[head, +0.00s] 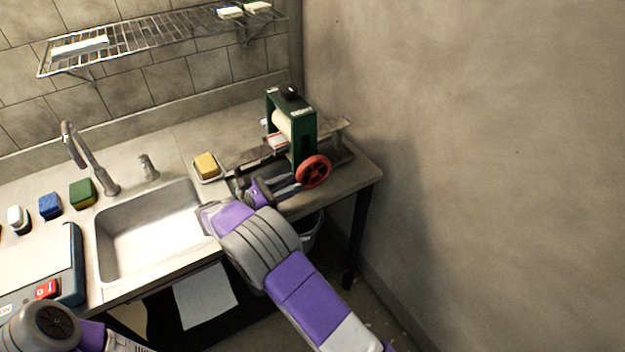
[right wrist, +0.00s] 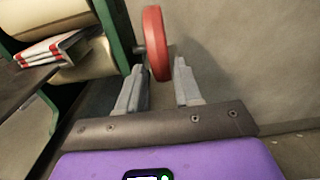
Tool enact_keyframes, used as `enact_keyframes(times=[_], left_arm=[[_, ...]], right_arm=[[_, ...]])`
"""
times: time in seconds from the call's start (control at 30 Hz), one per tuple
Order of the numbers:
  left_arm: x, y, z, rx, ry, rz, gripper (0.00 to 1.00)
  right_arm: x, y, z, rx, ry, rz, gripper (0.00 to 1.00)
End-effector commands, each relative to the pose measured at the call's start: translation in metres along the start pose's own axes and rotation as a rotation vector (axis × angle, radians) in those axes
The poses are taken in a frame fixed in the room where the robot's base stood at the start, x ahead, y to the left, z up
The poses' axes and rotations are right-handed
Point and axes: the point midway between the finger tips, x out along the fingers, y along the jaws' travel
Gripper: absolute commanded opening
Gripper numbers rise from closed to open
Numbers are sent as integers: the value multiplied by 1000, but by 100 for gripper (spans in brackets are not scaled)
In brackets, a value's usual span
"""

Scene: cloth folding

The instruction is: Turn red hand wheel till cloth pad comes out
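The red hand wheel (head: 313,171) is on the near side of a green roller press (head: 304,143) at the counter's right end. In the right wrist view the wheel (right wrist: 156,43) shows edge-on, its lower rim between my fingertips. My right gripper (right wrist: 160,68) is open, with a finger on either side of the rim; I cannot tell whether either touches it. In the head view the right gripper (head: 291,183) reaches in from the wheel's left. A red-and-white folded cloth pad (right wrist: 54,46) lies at the pale rollers (right wrist: 92,62). My left gripper is out of view.
A yellow sponge (head: 206,165) on a dish sits left of the press, beside the sink (head: 150,236). A faucet (head: 88,160) and more sponges stand farther left. A wall (head: 470,150) bounds the right side, and a wire shelf (head: 160,38) hangs above.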

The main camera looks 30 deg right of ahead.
Motion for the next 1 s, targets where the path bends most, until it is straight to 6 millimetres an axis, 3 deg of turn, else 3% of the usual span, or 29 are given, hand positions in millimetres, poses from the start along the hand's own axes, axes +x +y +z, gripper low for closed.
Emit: enact_keyframes(times=[0.5, 0.87, 1.0], left_arm=[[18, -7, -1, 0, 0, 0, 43], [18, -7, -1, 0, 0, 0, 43], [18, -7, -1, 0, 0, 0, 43]], right_arm=[[69, 0, -1, 1, 0, -3, 34], [74, 0, 0, 1, 0, -1, 34], [74, 0, 0, 1, 0, -1, 13]])
